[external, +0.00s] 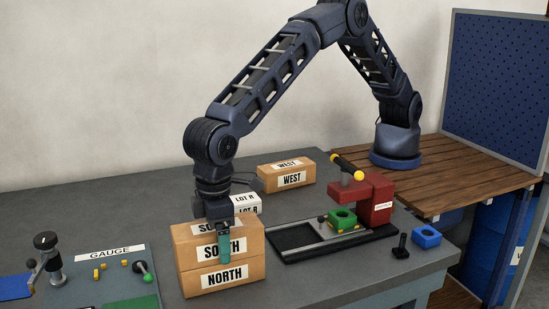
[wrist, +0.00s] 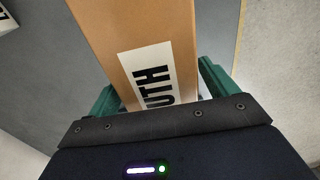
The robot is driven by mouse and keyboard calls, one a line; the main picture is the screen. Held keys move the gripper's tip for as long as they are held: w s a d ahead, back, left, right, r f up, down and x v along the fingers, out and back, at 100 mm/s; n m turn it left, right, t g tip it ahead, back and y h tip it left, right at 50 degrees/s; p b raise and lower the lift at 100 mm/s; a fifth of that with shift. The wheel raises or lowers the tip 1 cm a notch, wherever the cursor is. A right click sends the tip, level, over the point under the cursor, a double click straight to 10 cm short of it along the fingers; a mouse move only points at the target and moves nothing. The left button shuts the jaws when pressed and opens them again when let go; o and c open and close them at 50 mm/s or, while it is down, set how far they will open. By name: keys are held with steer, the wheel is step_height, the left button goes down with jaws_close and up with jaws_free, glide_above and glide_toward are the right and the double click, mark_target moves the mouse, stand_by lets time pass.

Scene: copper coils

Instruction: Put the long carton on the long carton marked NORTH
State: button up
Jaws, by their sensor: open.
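A long brown carton marked SOUTH (external: 250,245) lies on top of the long carton marked NORTH (external: 244,277) at the table's front. Their ends look roughly flush, and SOUTH appears to rest on NORTH. My gripper (external: 222,246) is over the SOUTH carton, pointing down, with one teal finger in front of its labelled face. The other finger is hidden in the external view. In the wrist view my open gripper (wrist: 156,82) has a finger on each side of the SOUTH carton (wrist: 115,30). The NORTH carton cannot be made out there.
A carton marked WEST (external: 272,179) and a white LOT box (external: 246,203) stand behind the stack. A red press (external: 375,199) with a green block (external: 342,218) is to the right. A gauge station (external: 110,275) is at left. Bare table lies at back left.

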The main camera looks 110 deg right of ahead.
step_height(320, 180, up, 12)
steer(key=shift+r, duration=0.15)
steer(key=shift+d+r, duration=0.1)
steer(key=shift+r, duration=0.05)
steer(key=s+d+r+t, duration=0.1)
steer(key=s+d+r, duration=1)
steer(key=d, duration=0.2)
steer(key=s+d+r+t, duration=0.1)
steer(key=s+d+r, duration=0.9)
steer(key=d, duration=0.3)
steer(key=s+d+f+t, duration=0.1)
steer(key=s+d, duration=0.4)
steer(key=s, duration=0.6)
steer(key=s+d+f, duration=0.3)
steer(key=s+d, duration=0.2)
steer(key=s, duration=0.6)
steer(key=s+d+f+t, duration=0.1)
steer(key=s+d, duration=0.3)
steer(key=s, duration=0.7)
steer(key=shift+s+d+f+t, duration=0.3)
steer(key=shift+d+f, duration=0.1)
steer(key=shift+f, duration=0.35)
